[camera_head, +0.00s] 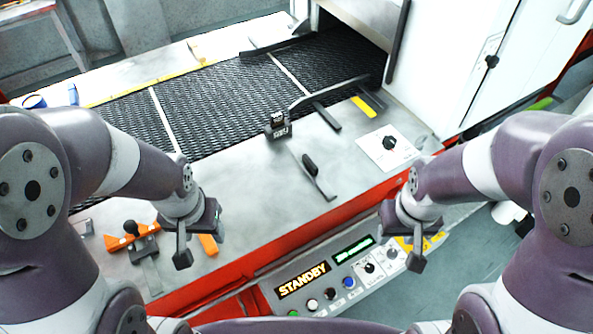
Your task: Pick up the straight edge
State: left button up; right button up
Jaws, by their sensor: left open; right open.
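I cannot tell for certain which thing is the straight edge. A thin grey bar (328,93) lies slantwise at the belt's near edge, by a black counter-like block (278,125). A short dark flat piece with a black knob (313,172) lies on the metal ledge. My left gripper (190,245) is open and empty over the ledge's left part, close to an orange piece (208,244) that it partly hides. My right gripper (408,250) is open and empty, in front of the ledge near the control panel.
The dark mesh belt (225,100) runs into a white housing (450,60). An orange piece (130,239) and a dark knobbed fitting (145,262) sit at the ledge's left. The control panel (335,278) reads STANDBY. The ledge's middle (245,190) is clear.

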aim_at(306, 162)
jog(key=i+l, duration=0.15)
jog(key=l, duration=0.2)
jog(key=i+l+z, duration=0.15)
jog(key=l, duration=0.25)
jog(key=i+l, duration=0.15)
jog(key=l, duration=0.2)
jog(key=i+l+z, duration=0.15)
jog(key=l, duration=0.2)
